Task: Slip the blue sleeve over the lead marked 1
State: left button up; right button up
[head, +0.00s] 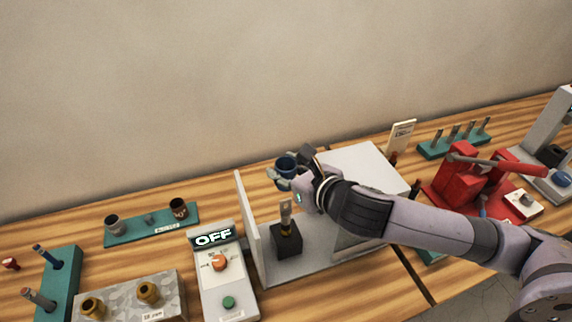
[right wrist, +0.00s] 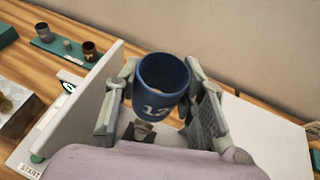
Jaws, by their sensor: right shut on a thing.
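The blue sleeve (head: 286,163) is a short open cup-like ring held above the white fixture, near its upright panel. In the right wrist view the sleeve (right wrist: 164,90) faces me with its mouth up and "12" on its side. My right gripper (head: 290,172) is shut on it, with a finger on each side. An upright metal post (head: 286,215) on a black block stands below the sleeve, apart from it. I cannot read a mark 1 on any lead. My left gripper is out of view.
The white upright panel (head: 251,230) stands close left of my right gripper. A control box (head: 226,285) reads OFF. A teal rack (head: 150,226) holds cups at left. A red press (head: 470,185) and a teal pin rack (head: 455,145) stand at right.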

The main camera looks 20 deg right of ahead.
aim_at(286, 214)
jog(key=shift+w+f, duration=0.15)
jog(key=shift+f, duration=0.35)
jog(key=shift+f+b, duration=0.9)
jog(key=shift+f, duration=0.4)
jog(key=shift+f+b, duration=0.7)
jog(key=shift+f, duration=0.5)
pick_arm(q)
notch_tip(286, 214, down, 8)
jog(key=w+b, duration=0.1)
jog(key=b, duration=0.4)
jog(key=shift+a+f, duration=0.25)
pick_arm(e)
jog(key=shift+f, duration=4.85)
jog(key=shift+f, duration=0.1)
jog(key=o, duration=0.9)
